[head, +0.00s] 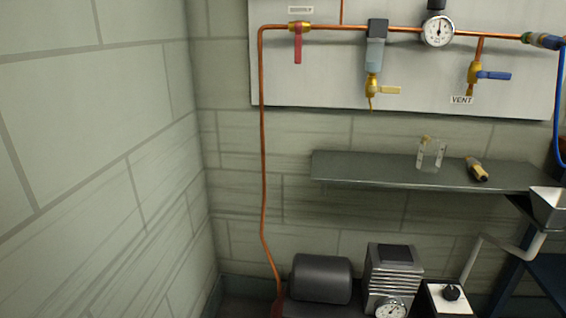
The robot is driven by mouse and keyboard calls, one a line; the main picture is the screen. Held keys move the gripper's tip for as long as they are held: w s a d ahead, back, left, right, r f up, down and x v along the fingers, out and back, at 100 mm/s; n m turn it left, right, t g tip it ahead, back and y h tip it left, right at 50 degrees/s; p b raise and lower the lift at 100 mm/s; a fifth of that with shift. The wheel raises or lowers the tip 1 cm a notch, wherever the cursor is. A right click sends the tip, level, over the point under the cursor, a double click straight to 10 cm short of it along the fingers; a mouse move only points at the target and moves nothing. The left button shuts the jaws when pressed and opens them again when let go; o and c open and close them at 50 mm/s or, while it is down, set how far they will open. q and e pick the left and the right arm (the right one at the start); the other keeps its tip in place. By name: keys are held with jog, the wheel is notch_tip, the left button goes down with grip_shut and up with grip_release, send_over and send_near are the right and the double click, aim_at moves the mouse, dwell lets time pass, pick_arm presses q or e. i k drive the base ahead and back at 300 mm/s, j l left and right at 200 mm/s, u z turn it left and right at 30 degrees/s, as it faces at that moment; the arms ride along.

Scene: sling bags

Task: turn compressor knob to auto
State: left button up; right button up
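The compressor stands on the floor at the bottom of the head view. It has a dark cylindrical tank (321,279) and a ribbed metal block (393,268) with a round gauge (390,307) at its front. The knob's position marks are too small to read, and the box is cut off by the lower edge. Neither of my grippers is in the picture.
A dark shelf (370,169) holds a clear beaker (431,153) and a small yellow-and-black item (477,169). Above, a white panel (330,75) carries copper pipes, valves and a gauge (437,31). The left wall is bare.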

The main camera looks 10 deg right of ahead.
aim_at(452, 294)
jog(key=z, duration=1.45)
jog(key=j+z, duration=0.1)
jog(key=i+j, duration=0.05)
jog(key=j, duration=0.05)
